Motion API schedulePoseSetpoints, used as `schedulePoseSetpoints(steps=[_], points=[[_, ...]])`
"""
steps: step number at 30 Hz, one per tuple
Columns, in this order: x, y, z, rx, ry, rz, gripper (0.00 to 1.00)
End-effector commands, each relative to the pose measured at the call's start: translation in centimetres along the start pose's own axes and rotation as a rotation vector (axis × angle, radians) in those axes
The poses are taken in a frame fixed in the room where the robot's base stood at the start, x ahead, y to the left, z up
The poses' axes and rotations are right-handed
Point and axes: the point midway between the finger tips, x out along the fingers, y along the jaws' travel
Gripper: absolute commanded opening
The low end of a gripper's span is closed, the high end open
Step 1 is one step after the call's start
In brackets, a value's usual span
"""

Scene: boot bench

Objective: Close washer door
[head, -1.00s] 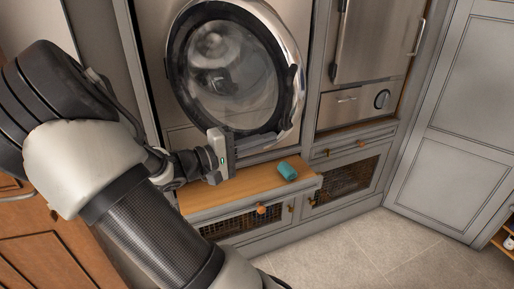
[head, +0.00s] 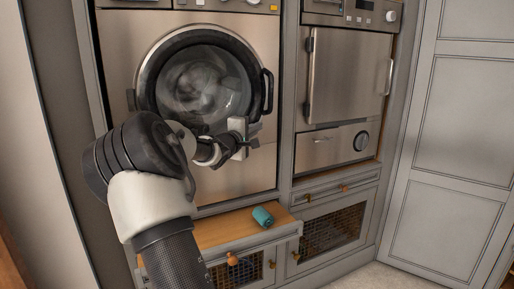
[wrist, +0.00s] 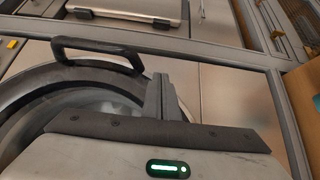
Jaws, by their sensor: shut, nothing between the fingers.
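The washer door (head: 205,78) is a round glass window in a dark ring, and it appears flush or nearly flush with the steel washer front (head: 118,50). I cannot tell whether it is latched. Its dark handle (head: 267,92) is on the right side of the ring and also shows in the wrist view (wrist: 95,46). My gripper (head: 250,134) is shut and empty, in front of the door's lower right edge, below the handle. In the wrist view its fingers (wrist: 162,92) are together beside the ring; I cannot tell if they touch it. My arm hides the door's lower left.
A teal rolled item (head: 263,216) lies on the wooden bench (head: 215,232) below the washer. A steel oven (head: 345,75) stands to the right, with a grey cabinet door (head: 460,130) beyond it. Mesh-fronted cabinets (head: 333,228) are below.

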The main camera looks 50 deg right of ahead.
Motion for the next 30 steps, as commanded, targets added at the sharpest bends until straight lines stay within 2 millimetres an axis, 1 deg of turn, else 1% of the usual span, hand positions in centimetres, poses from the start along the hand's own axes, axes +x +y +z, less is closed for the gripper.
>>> schedulePoseSetpoints(steps=[1, 3, 6, 10, 16, 30], points=[[0.8, -0.2, -0.7, 0.003, -0.001, 0.002, 0.0], [1.6, -0.1, -1.4, 0.002, -0.002, 0.003, 0.0], [2.4, -0.1, -2.2, 0.002, -0.002, 0.001, 0.0], [3.1, -0.1, -2.7, 0.003, -0.004, 0.0, 0.0], [3.4, 0.1, -3.2, 0.002, -0.001, 0.0, 0.0], [3.2, 0.1, -3.6, 0.001, 0.004, 0.001, 0.0]])
